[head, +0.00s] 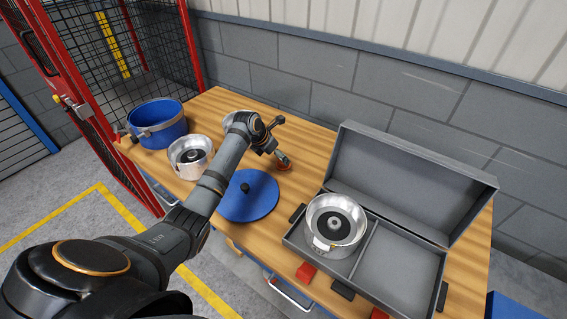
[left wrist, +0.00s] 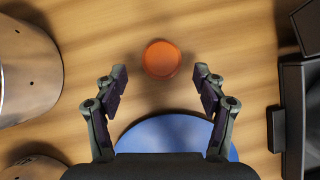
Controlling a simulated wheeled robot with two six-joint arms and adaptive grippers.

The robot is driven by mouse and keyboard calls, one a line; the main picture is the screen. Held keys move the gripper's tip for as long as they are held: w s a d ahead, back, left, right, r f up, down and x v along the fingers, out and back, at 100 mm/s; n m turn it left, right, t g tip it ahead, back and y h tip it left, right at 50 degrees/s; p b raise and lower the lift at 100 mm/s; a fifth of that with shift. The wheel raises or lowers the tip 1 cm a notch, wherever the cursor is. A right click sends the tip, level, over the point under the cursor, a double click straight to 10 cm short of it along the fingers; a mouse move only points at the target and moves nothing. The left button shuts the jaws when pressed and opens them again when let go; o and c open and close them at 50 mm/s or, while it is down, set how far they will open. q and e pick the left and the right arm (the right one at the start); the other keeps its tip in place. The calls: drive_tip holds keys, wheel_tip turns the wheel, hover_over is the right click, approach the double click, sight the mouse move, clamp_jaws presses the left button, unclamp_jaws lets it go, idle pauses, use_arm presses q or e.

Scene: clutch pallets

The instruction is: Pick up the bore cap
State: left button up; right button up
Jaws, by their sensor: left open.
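The bore cap appears to be the small round orange cap (left wrist: 161,59) lying on the wooden table in the left wrist view. It also shows in the head view (head: 284,166), close to the fingers of my left gripper (head: 277,152). My left gripper (left wrist: 160,84) is open and empty in the left wrist view, its two fingers apart. The cap lies just ahead of the gap between the fingertips, roughly centred, and nothing covers it there. Contact with the fingers does not show. My right gripper is in neither view.
A blue disc with a black knob (head: 262,200) lies nearer me. An open grey case (head: 405,270) stands right, a metal clutch housing (head: 322,205) in its left compartment; its right compartment is empty. Another metal housing (head: 179,165) and a blue bucket (head: 165,132) stand left.

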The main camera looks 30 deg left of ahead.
use_arm(q)
drive_tip(key=x, duration=0.4)
drive_tip(key=shift+d+f, duration=0.1)
drive_tip(key=shift+f, duration=0.05)
drive_tip(key=shift+s, duration=0.1)
drive_tip(key=shift+c, duration=1.1)
drive_tip(key=c, duration=0.7)
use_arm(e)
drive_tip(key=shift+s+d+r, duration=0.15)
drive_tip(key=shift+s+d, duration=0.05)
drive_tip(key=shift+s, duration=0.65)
